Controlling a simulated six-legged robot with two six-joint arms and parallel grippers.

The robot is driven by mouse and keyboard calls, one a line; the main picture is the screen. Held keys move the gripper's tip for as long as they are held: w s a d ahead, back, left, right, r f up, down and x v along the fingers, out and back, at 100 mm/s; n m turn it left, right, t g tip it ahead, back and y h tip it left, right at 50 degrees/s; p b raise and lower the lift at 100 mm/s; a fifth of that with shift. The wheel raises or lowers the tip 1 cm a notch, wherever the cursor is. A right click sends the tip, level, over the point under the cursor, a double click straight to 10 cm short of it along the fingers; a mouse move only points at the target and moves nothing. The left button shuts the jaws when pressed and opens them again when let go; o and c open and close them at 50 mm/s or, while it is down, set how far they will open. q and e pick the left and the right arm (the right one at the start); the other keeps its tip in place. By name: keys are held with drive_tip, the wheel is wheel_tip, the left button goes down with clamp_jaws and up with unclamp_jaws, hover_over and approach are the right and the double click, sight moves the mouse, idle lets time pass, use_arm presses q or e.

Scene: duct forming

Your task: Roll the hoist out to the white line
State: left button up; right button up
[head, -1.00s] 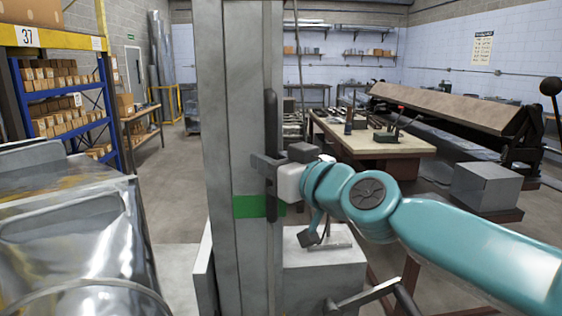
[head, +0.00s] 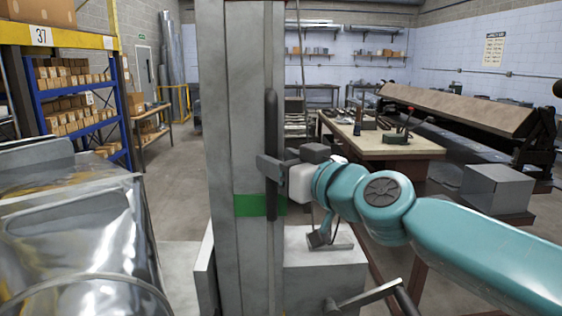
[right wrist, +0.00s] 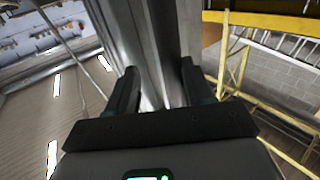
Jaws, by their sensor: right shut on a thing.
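The hoist's tall grey mast (head: 236,120) stands upright close in front of me, with a green band (head: 262,205) around its lower part. A dark vertical handle bar (head: 271,125) runs along its near face. My right gripper (head: 271,170) is shut on that bar. In the right wrist view, the two dark fingers (right wrist: 158,88) stand on either side of the grip, with the grey mast behind them. A grey box (head: 325,270) with a crank sits low beside the mast. My left gripper is out of view. I cannot make out the white line in these views.
Shiny sheet-metal ductwork (head: 75,240) stands close on the left. A blue shelf rack (head: 80,115) with boxes is behind it. A workbench (head: 385,148) with tools and a long bending machine (head: 460,110) stand at the right. Bare floor (head: 178,215) shows left of the mast.

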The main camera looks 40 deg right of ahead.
drive_tip(key=shift+d, duration=0.15)
idle(0.3)
drive_tip(key=s, duration=1.6)
drive_tip(key=shift+d+p, duration=0.25)
drive_tip(key=shift+p, duration=0.2)
